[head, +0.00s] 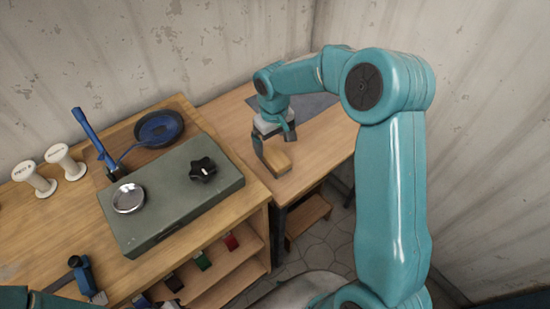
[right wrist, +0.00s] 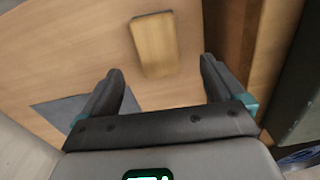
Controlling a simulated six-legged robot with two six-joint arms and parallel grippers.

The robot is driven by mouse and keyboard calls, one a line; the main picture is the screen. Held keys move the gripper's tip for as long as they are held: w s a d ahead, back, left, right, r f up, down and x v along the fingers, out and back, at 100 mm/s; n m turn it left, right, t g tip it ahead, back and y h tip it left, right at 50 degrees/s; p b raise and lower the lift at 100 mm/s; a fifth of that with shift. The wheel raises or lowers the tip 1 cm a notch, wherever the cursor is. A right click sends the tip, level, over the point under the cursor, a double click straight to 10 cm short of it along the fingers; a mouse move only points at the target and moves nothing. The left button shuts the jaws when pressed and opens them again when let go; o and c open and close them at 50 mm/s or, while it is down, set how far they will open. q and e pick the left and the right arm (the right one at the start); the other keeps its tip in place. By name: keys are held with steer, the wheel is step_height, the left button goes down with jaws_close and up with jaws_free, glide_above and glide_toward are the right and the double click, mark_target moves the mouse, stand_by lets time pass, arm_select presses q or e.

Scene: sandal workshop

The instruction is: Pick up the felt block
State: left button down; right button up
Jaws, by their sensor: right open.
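The felt block (right wrist: 154,45) is a tan, rectangular block lying on the wooden side bench. In the right wrist view it is ahead of the fingertips, between their lines, with clear space to both fingers. In the head view the block (head: 277,162) shows just below my right gripper (head: 274,150), partly covered by a dark finger. My right gripper also shows in the right wrist view (right wrist: 162,68), with its fingers wide apart and nothing between them. Of my left arm only a teal piece shows at the bottom left; its gripper is not seen.
A dark grey mat (head: 308,106) lies behind my right gripper. The main workbench (head: 60,222) at left holds a grey-green box (head: 165,205) with a black knob, a small round dish (head: 129,198), a blue pan (head: 158,128) and white spools (head: 66,162). Walls stand behind.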

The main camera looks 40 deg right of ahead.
mark_target(275, 157)
steer(key=f, duration=0.3)
steer(key=shift+w+d+f, duration=0.15)
steer(key=shift+d, duration=0.1)
steer(key=shift+a+f+p, duration=0.1)
steer(key=shift+f+p, duration=0.2)
steer(key=shift+f, duration=0.05)
steer(key=f, duration=0.3)
steer(key=shift+s+f+p, duration=0.2)
steer(key=shift+f+p, duration=0.15)
steer(key=shift+p, duration=0.05)
steer(key=shift+w+f, duration=0.1)
steer(key=shift+f, duration=0.2)
steer(key=shift+r, duration=0.1)
steer(key=c, duration=1.1)
